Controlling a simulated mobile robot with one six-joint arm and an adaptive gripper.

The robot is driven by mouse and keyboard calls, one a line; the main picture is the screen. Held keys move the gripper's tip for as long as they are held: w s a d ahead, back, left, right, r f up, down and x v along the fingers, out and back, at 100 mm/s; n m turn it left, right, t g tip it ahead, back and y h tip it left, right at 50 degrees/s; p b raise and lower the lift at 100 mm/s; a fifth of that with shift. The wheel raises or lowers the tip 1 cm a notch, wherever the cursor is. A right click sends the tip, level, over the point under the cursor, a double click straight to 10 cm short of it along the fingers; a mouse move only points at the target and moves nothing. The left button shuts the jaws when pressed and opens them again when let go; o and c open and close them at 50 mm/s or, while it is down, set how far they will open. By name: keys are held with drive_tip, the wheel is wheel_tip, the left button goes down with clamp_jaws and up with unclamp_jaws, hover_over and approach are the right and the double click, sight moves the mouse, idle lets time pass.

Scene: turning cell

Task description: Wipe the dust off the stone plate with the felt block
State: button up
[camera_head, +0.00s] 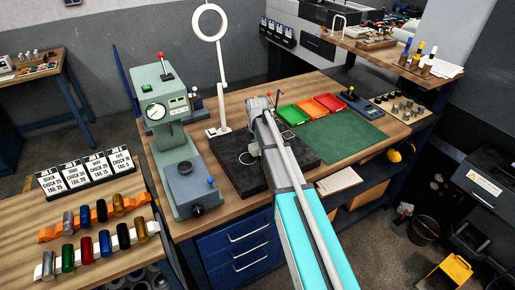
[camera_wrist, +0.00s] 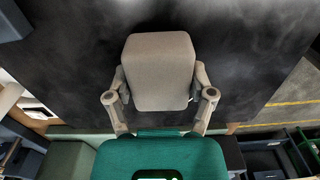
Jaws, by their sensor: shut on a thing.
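The dark stone plate (camera_head: 226,165) lies on the wooden bench in the head view, partly hidden by my arm. In the wrist view the plate (camera_wrist: 75,75) fills the upper part, with pale hazy dust streaks on its dark surface. My gripper (camera_wrist: 160,98) is shut on the grey felt block (camera_wrist: 160,65), with one finger at each side of it. The block is over the plate; whether it touches the surface I cannot tell. In the head view my arm hides most of the block and the fingers.
A grey-green gauge machine (camera_head: 165,110) stands left of the plate, and a ring lamp (camera_head: 208,22) behind it. Green, orange and red trays (camera_head: 311,108) and a green mat (camera_head: 343,137) lie to the right.

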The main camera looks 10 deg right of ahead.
drive_tip(key=shift+r+p, duration=2.5)
drive_tip(key=shift+r, duration=0.25)
drive_tip(key=shift+r, duration=0.1)
drive_tip(key=shift+r+p, duration=1.4)
drive_tip(key=shift+p, duration=0.1)
drive_tip(key=shift+f, duration=0.15)
